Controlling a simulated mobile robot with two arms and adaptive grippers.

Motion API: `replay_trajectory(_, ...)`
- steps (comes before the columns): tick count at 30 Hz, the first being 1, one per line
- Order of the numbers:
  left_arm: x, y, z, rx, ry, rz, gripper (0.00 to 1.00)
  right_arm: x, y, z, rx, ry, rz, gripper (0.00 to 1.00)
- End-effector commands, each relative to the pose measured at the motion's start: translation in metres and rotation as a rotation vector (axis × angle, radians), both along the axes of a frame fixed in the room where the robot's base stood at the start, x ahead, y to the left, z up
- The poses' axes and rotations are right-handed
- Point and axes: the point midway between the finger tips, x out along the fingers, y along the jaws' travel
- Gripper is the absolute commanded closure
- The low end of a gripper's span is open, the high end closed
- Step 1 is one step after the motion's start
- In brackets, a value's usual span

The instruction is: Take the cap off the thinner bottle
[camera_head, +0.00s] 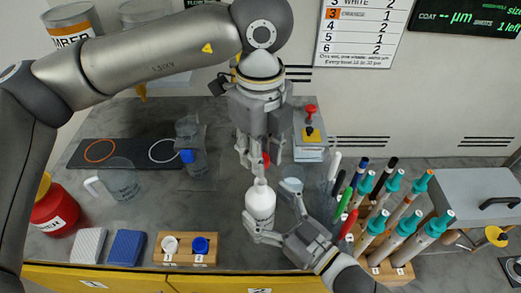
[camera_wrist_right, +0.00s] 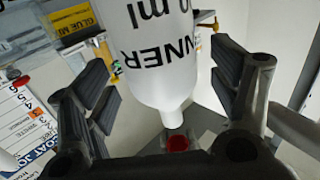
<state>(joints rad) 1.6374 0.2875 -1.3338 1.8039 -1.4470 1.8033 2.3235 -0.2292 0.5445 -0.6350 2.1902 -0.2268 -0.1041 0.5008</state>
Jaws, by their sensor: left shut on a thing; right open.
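The white thinner bottle (camera_head: 260,205) stands upright on the grey table. It also shows upside down in the right wrist view (camera_wrist_right: 160,45), with its narrow spout pointing to the bottom of the picture. My left gripper (camera_head: 259,160) is above the bottle, shut on the red cap (camera_head: 266,158). In the right wrist view the cap (camera_wrist_right: 178,143) sits just beyond the spout tip and looks apart from it. My right gripper (camera_head: 267,218) is low at the bottle, open, with its fingers on either side of the body. Gaps show between these fingers and the bottle (camera_wrist_right: 160,85).
A wooden rack (camera_head: 398,272) with several teal-capped rods stands at right. A clear cup (camera_head: 291,187) is close behind my right gripper. A wooden block with white and blue caps (camera_head: 185,250), a clear jug (camera_head: 122,182) and a red container (camera_head: 57,212) are at left.

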Motion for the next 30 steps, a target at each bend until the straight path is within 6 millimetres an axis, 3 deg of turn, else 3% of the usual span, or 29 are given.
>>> replay_trajectory(15, 0.000, 0.000, 0.000, 0.000, 0.000, 0.000, 1.00, -0.057, -0.053, -0.001, -0.001, 0.004, 0.000, 0.19)
replay_trajectory(30, 0.000, 0.000, 0.000, 0.000, 0.000, 0.000, 1.00, -0.071, -0.066, 0.000, 0.001, -0.001, 0.001, 0.19)
